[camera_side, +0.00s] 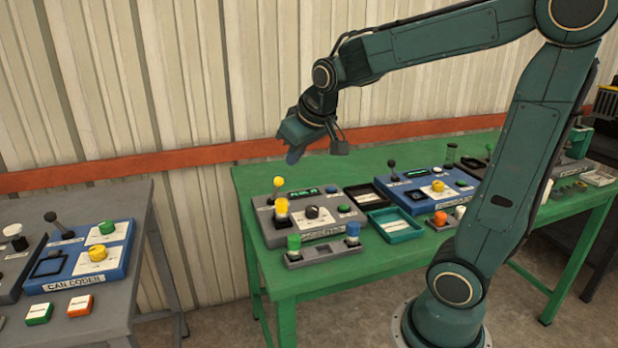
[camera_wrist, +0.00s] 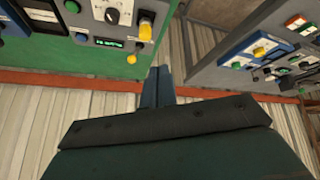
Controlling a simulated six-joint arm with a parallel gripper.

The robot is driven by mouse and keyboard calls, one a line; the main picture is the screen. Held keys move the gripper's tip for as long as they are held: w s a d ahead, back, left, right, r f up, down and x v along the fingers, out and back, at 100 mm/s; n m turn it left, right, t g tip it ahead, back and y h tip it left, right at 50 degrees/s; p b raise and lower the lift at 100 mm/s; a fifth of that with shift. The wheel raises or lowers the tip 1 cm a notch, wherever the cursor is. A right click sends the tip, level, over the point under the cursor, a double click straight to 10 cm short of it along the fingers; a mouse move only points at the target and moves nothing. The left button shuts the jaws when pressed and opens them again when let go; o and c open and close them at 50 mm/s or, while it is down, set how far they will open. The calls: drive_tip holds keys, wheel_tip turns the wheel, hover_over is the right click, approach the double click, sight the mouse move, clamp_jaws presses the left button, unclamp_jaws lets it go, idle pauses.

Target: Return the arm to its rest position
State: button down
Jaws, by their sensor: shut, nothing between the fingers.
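My gripper (camera_side: 292,155) is shut and empty in the side view. It hangs in the air above the back left part of the green table (camera_side: 262,184), pointing down, apart from everything on it. In the wrist view, its fingers (camera_wrist: 158,74) are together with nothing between them. My teal arm reaches in from the right with its upper link nearly level. Below the gripper stands a grey control box (camera_side: 264,236) with a yellow-knobbed lever, a black knob and a green display; its display end also shows in the wrist view (camera_wrist: 97,42).
A blue control box (camera_side: 403,197) stands right of the grey one, with black and teal trays (camera_side: 396,238) between. A small stand with green and blue knobs (camera_side: 322,252) sits in front. A grey table (camera_side: 158,283) with more panels is at left. An orange rail (camera_side: 120,168) crosses the wall behind.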

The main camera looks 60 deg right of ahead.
drive_tip(key=s+a+n+y, duration=0.2)
drive_tip(key=s+a+n, duration=0.1)
drive_tip(key=s+a, duration=0.8)
drive_tip(key=s, duration=0.5)
drive_tip(key=shift+f+y, duration=0.4)
